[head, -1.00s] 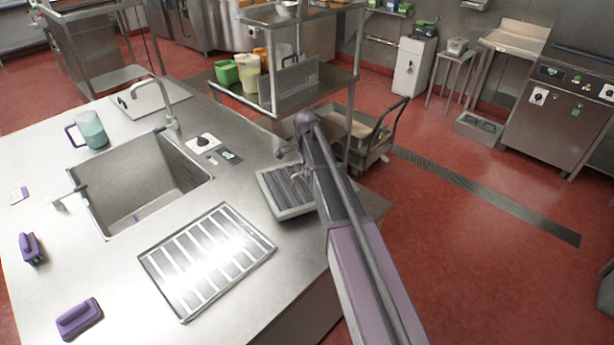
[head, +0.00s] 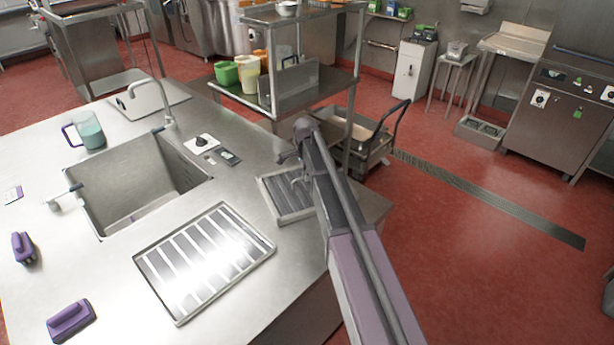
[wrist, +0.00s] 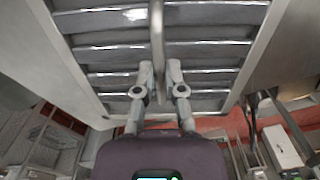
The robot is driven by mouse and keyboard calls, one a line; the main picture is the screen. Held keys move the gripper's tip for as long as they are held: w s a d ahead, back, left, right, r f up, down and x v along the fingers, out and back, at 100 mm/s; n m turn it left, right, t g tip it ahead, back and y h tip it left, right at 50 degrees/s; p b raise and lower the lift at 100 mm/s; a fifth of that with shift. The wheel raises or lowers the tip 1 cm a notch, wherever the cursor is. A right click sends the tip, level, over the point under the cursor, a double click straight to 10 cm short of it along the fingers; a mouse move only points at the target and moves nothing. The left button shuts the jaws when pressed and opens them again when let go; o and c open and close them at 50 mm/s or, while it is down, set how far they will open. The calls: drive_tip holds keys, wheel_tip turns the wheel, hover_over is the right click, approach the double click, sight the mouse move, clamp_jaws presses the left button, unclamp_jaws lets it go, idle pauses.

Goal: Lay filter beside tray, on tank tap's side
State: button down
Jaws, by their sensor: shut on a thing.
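The filter (head: 279,199), a grey slatted panel in a light metal frame, is at the right side of the steel counter, right of the tray. My gripper (wrist: 159,92) is shut on the filter's thin bar handle, and the slats fill the upper wrist view (wrist: 210,52). My arm hides the filter's right part in the head view. I cannot tell whether it touches the counter. The tray (head: 159,292), a flat shallow metal tray with bright stripes, lies at the front of the counter. A small tap (head: 62,199) is at the sink's left edge; a tall curved tap (head: 163,90) stands behind the sink.
The sink (head: 135,185) is sunk into the counter behind the tray. Two purple-handled tools (head: 70,320) (head: 23,247) lie at the left. A jug (head: 88,130) stands beyond the sink. Bare counter lies left of the tray. A cart (head: 365,150) is beyond the right edge.

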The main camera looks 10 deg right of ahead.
sight(307, 188)
drive_tip(key=shift+f, duration=0.15)
drive_tip(key=c, duration=0.7)
unclamp_jaws()
drive_tip(key=shift+r, duration=0.2)
wheel_tip(307, 188, up, 12)
drive_tip(key=p, duration=1.2)
drive_tip(key=shift+s+d+n, duration=0.25)
drive_tip(key=shift+s+n, duration=2.3)
drive_tip(key=shift+s, duration=2.25)
drive_tip(key=shift+s+d+n, duration=0.25)
drive_tip(key=shift+s+n, duration=2.35)
drive_tip(key=shift+s, duration=2.2)
drive_tip(key=shift+s+d+n, duration=0.25)
drive_tip(key=shift+s+n, duration=2.3)
drive_tip(key=shift+s, duration=2.25)
